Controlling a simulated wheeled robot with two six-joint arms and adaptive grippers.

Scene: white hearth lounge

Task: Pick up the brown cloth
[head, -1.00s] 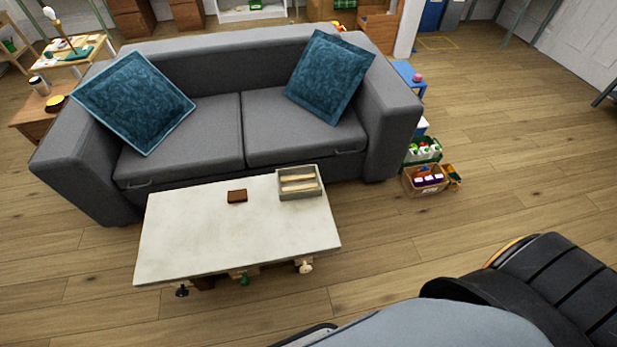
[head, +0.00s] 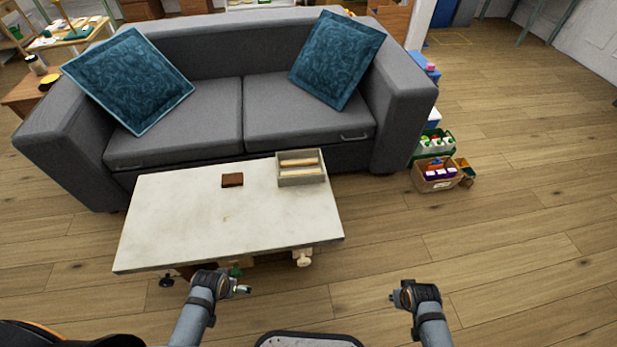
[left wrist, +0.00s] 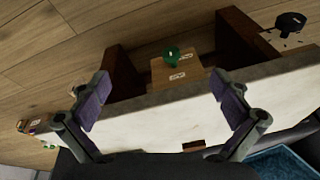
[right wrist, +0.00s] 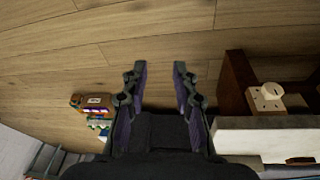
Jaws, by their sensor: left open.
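The brown cloth (head: 232,180) is a small folded dark-brown rectangle lying flat on the pale top of the low table (head: 180,220), left of a grey tray. It also shows small in the left wrist view (left wrist: 193,146), past the table edge. My left gripper (head: 240,288) is at the table's front edge, short of the cloth. In the left wrist view its two fingers (left wrist: 165,95) are wide apart with nothing between them. My right gripper (head: 395,297) is over the floor, right of the table. In the right wrist view its fingers (right wrist: 160,80) are apart and empty.
The grey tray (head: 301,181) holding light sticks stands at the table's back right. A grey sofa (head: 190,112) with blue cushions is close behind the table. Knobs stick out below the table's front edge. Crates (head: 436,175) stand right of the sofa; the floor at right is clear.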

